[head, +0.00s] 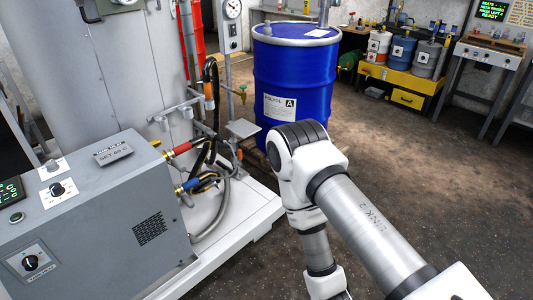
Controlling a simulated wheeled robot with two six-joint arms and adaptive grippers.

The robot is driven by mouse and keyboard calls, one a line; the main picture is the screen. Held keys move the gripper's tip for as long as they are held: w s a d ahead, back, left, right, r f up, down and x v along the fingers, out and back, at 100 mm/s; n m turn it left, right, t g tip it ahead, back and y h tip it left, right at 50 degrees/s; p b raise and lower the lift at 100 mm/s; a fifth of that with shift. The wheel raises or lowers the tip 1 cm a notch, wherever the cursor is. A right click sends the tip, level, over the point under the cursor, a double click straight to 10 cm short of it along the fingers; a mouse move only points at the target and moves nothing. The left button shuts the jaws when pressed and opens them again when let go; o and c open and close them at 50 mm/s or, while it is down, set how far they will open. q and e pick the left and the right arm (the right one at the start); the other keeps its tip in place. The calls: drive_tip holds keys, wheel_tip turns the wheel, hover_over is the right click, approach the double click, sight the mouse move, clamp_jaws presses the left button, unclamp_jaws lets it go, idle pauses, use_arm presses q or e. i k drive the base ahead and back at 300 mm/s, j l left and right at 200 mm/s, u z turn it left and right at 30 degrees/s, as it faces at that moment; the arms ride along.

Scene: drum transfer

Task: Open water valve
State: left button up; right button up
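No part is clearly marked as the water valve. Pipe fittings stand behind the grey control box (100,215). One has a red sleeve (183,148) and one below it has a blue sleeve (190,184), with dark hoses around them. Whether either has a valve handle is too small to tell. A small brass tap (241,90) sits on a pipe left of the blue drum (294,80). My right arm comes in from the lower right, bends in front of the drum and runs down out of the picture. Neither gripper shows.
The control box has knobs and a display, and stands on a white platform (235,222) beside a tall grey tank (115,75). A yellow bench (385,82) with several small drums stands at the back. The dark floor (430,165) on the right is clear.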

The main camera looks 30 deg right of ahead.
sight(218, 180)
drive_tip(key=i+l+z, duration=0.2)
drive_tip(key=i, duration=0.25)
drive_tip(key=i+l+z, duration=0.2)
drive_tip(key=i, duration=0.2)
drive_tip(key=i+l+z, duration=0.65)
